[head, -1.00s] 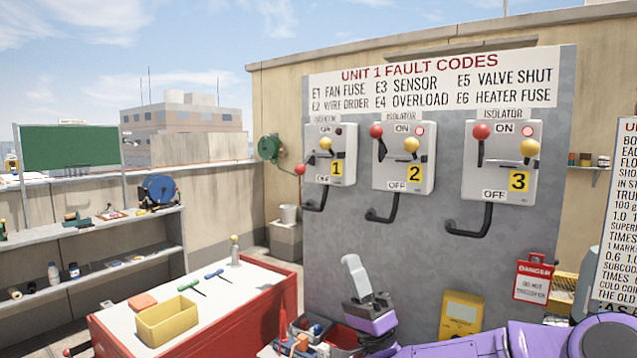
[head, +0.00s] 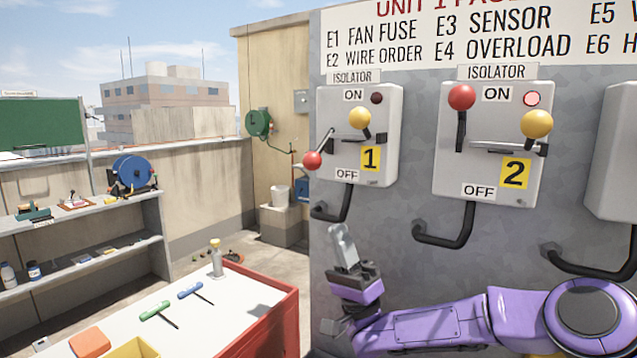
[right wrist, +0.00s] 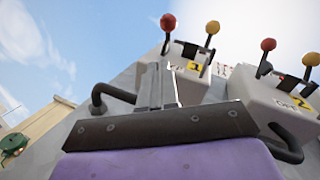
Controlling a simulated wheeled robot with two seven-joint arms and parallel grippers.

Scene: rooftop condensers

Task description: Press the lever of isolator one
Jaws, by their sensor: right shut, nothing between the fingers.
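Isolator one (head: 338,133) is a grey box with a yellow label 1 on the wall panel. Its red-knobbed lever (head: 313,160) slants down on the left side, the knob near the OFF mark. A yellow knob (head: 359,118) is on its front, and its lamp (head: 376,98) is dark. In the right wrist view the red knob (right wrist: 168,22) and yellow knob (right wrist: 212,27) show beyond the fingers. My right gripper (head: 341,233) is shut and empty, pointing up below isolator one, apart from the lever. My left gripper is not in view.
Isolator two (head: 483,182), with a lit red lamp, is to the right. Black bent pipes (head: 347,203) come out below the boxes. A red-sided bench (head: 272,310) with tools stands at lower left. Shelves (head: 70,225) line the left wall.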

